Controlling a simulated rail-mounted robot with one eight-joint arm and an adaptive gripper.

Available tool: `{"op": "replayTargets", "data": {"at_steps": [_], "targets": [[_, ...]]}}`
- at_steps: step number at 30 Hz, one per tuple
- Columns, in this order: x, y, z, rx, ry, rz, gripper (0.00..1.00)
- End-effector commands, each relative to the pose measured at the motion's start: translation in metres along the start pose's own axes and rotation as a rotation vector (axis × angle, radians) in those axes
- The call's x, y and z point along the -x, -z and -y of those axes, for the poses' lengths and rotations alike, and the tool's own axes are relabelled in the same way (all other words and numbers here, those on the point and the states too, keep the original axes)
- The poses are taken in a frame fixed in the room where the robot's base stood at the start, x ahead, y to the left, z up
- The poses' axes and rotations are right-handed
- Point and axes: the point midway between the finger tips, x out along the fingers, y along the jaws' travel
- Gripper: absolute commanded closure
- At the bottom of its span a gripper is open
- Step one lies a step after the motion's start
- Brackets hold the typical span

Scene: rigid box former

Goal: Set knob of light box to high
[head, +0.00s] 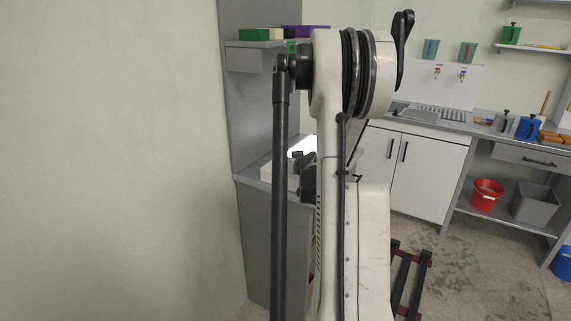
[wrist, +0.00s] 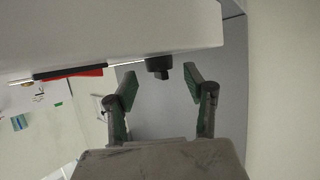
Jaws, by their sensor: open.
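The light box (wrist: 110,28) is a large white block filling the upper part of the wrist view. In the head view its white body (head: 266,172) and bright panel (head: 304,144) show on a grey counter, partly hidden by my arm. The black knob (wrist: 158,64) sticks out from the box's face near one end. My gripper (wrist: 159,80) is open, with one green-padded finger on each side of the knob. The knob's tip is between the fingertips, with a gap on both sides. The knob's setting marks cannot be read.
The grey counter (head: 252,183) stands against a wall, with a shelf (head: 245,44) above it holding green and purple items. A sink counter (head: 405,122) and a red bucket (head: 487,195) are farther right.

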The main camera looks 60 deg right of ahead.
Motion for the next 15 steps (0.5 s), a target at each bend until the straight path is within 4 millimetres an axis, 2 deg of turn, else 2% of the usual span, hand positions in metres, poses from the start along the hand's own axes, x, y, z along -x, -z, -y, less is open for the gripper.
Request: {"op": "replayTargets", "data": {"at_steps": [3,6,15], "targets": [[-0.016,0.0,0.0,0.001,0.0,0.0,0.52],[-0.023,0.0,-0.001,0.001,-0.001,0.0,0.52],[-0.029,0.0,0.0,0.001,-0.001,0.0,0.52]]}}
